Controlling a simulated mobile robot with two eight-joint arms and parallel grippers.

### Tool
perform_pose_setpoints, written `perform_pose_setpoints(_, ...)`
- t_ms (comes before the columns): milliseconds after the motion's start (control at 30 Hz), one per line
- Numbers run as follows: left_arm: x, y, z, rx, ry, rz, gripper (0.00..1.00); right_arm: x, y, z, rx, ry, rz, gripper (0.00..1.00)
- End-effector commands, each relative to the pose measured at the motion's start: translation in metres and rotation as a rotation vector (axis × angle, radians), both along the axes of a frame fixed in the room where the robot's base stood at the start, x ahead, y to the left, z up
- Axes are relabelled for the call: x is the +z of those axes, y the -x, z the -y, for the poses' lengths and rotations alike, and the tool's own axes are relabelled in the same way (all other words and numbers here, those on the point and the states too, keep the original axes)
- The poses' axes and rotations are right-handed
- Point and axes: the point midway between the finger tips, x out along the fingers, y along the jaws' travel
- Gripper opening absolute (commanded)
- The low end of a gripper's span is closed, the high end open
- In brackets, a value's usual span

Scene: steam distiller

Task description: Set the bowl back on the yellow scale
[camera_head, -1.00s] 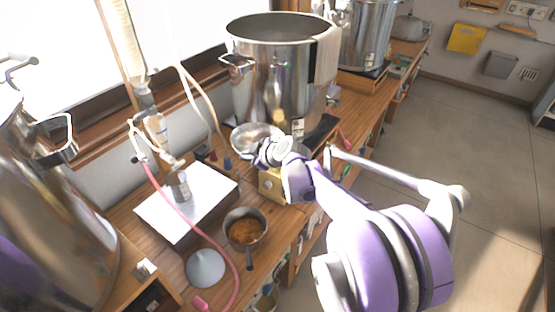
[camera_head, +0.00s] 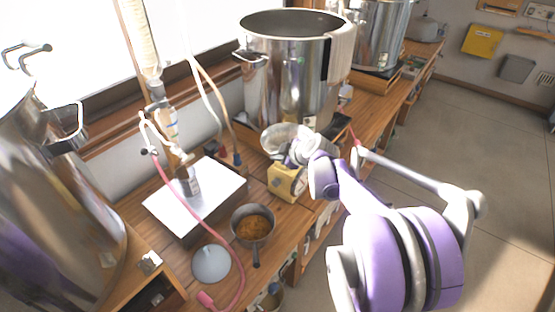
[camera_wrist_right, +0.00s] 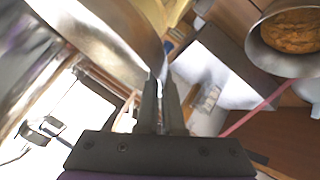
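The shiny metal bowl (camera_head: 275,137) is in front of the large pot in the head view, above and behind the yellow scale (camera_head: 285,184). Whether it touches the scale cannot be told. In the right wrist view the bowl (camera_wrist_right: 112,32) fills the upper left, its rim reaching my fingertips. A yellow surface, likely the scale (camera_wrist_right: 176,10), shows beyond it. My right gripper (camera_wrist_right: 163,85) has its fingers close together and appears shut on the bowl's rim. In the head view my right gripper (camera_head: 297,148) partly hides the bowl. My left gripper is not in view.
A large steel pot (camera_head: 290,80) stands behind the bowl. A saucepan of brown grounds (camera_head: 252,228) and a grey funnel (camera_head: 211,263) are nearer the front. A white-topped plate (camera_head: 215,190) carries a bottle and tubing. A red hose (camera_head: 239,270) crosses the wooden bench.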

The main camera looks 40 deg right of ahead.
Motion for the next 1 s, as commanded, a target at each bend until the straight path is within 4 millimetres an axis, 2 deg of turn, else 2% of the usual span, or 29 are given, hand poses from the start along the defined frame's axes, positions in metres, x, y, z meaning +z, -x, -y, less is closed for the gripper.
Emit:
perform_pose_setpoints(100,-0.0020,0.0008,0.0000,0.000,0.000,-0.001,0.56,-0.0120,0.0002,0.0000,0.000,0.000,0.000,0.00)
perform_pose_setpoints(467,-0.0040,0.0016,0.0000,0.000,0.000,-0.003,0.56,-0.0157,0.0002,-0.0001,0.000,0.000,0.000,0.00)
perform_pose_setpoints(667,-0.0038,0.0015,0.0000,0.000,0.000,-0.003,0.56,-0.0155,0.0001,-0.0001,0.000,0.000,0.000,0.35)
perform_pose_setpoints(1000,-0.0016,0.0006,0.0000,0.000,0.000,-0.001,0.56,-0.0123,0.0000,-0.0001,0.000,0.000,0.001,0.35)
